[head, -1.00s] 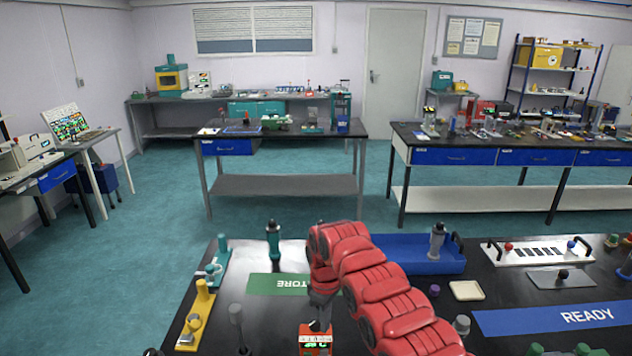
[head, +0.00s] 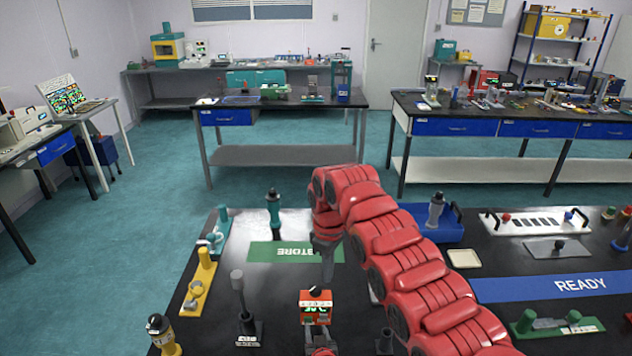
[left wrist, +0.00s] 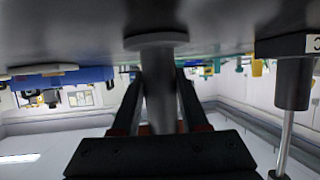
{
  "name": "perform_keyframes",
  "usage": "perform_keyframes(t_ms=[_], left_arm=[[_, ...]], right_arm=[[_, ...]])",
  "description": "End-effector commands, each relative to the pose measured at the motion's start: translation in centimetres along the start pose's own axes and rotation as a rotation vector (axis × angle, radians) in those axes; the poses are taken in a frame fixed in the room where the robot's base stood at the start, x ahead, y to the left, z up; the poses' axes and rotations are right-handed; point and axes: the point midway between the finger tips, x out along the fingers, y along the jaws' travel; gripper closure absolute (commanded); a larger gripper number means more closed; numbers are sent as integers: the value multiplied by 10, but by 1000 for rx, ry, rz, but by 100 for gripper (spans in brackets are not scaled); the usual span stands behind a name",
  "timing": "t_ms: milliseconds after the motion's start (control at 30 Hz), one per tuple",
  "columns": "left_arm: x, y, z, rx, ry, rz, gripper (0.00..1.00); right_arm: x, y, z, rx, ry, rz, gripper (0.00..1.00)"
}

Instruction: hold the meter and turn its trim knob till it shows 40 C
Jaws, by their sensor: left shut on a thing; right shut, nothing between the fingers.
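The red meter (head: 316,306) stands upright near the table's front edge in the head view, with a dark trim knob (head: 316,291) on top. Its display has green digits too small to read. My left gripper (head: 320,350) is just below the meter's body. In the left wrist view, my left gripper (left wrist: 160,105) is shut on a grey post (left wrist: 160,80) with a round flange at the table surface; the meter's body is out of that view. My right gripper (head: 327,278) points down, shut and empty, just above and behind the knob, apart from it.
A dark post on a base (head: 242,315) stands left of the meter, with a yellow stand (head: 198,285) farther left. A green STORE mat (head: 270,252) lies behind. A blue tray (head: 450,235) and blue READY strip (head: 550,287) are to the right.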

Motion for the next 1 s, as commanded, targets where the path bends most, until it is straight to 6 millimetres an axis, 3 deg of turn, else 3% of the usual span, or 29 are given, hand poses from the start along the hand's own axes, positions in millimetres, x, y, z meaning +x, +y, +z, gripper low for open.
perform_keyframes(t_ms=[300, 333, 500, 833, 1000], left_arm=[[0, 0, 0, 0, 1, 0, 100], [0, 0, 0, 0, 1, 0, 52], [0, 0, 0, 0, 1, 0, 22], [-1, 0, 0, 0, 0, 0, 21], [-13, 1, 4, 1, -4, 4, 21]], right_arm=[[-1, 0, 0, -1, -1, -1, 100], [-1, 0, 0, -1, -1, -1, 100], [-1, 0, 0, -1, -1, -1, 100], [-1, 0, 0, -1, -1, -1, 100], [-1, 0, 0, -1, -1, -1, 100]])
